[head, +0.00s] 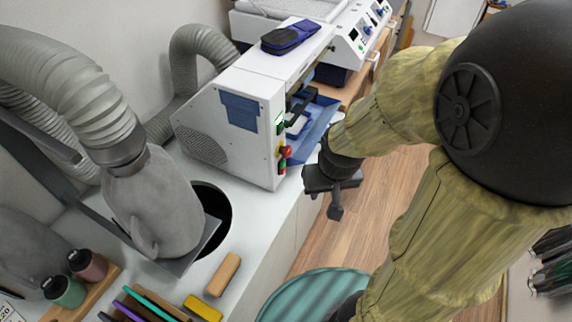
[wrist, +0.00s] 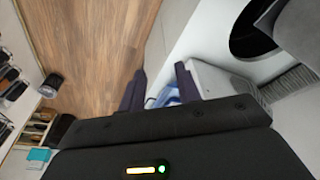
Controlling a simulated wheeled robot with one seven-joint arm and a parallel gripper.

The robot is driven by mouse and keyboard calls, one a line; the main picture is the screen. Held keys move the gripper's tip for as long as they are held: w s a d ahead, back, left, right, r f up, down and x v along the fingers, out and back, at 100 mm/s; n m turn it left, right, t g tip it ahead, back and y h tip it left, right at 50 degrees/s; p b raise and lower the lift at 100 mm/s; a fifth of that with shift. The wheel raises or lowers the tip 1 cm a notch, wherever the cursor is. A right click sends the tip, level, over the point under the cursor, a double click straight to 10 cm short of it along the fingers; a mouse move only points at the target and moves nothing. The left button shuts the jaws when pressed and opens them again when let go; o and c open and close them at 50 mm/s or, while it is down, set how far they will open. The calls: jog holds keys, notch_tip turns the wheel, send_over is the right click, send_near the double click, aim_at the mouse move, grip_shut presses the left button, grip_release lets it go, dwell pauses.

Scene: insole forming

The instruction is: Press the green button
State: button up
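The white machine (head: 232,130) stands on the white counter in the head view. Its narrow front panel carries a small green spot (head: 280,127), which looks like the green button or a lit display; I cannot tell which. A red control (head: 283,152) sits lower on the same panel. My gripper (head: 335,192) hangs to the right of the panel, apart from it, over the floor beside the counter. In the wrist view my gripper (wrist: 160,86) has its two dark fingers apart with nothing held between them. The green button cannot be made out in the wrist view.
A dark blue insole-like item (head: 290,37) lies on the machine's top. A grey hose with a rounded grey form (head: 150,205) stands left, beside a dark round hole (head: 212,215). A teal round stool (head: 312,292) is below. Wooden floor (head: 345,225) lies open right of the counter.

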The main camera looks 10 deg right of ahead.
grip_shut()
dwell(1.4)
